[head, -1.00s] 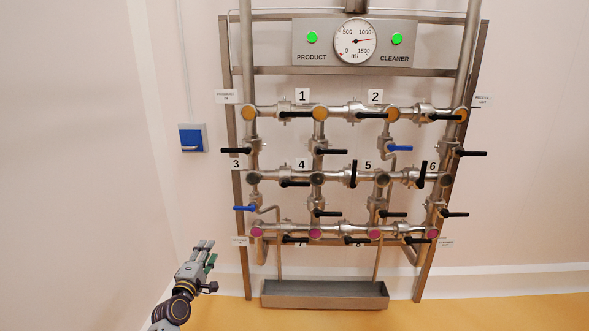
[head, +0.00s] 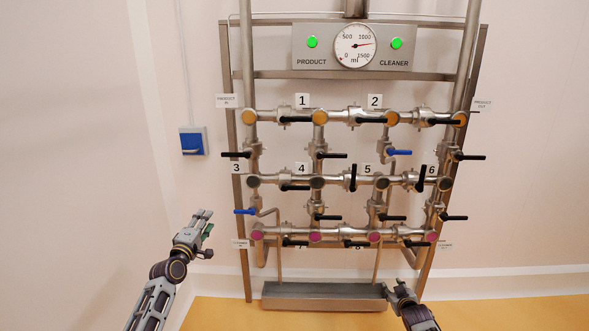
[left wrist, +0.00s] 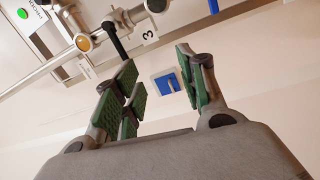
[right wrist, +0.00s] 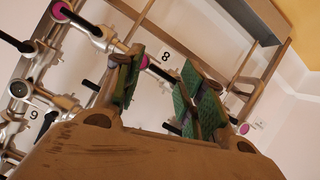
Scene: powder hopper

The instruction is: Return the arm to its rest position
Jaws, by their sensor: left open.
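My left gripper (head: 205,218) is at the lower left of the head view, in front of the bare wall left of the pipe rack. Its green-padded fingers (left wrist: 165,92) are spread and empty in the left wrist view. My right gripper (head: 400,288) is low in the head view, overlapping the right end of the trough. In the right wrist view its fingers (right wrist: 158,88) stand apart with nothing between them. Neither gripper appears to hold a valve handle.
The valve rack (head: 232,180) has several black handles and two blue ones, (head: 399,152) and (head: 244,211). A gauge (head: 355,45) sits between two green lights. A metal trough (head: 323,297) stands below.

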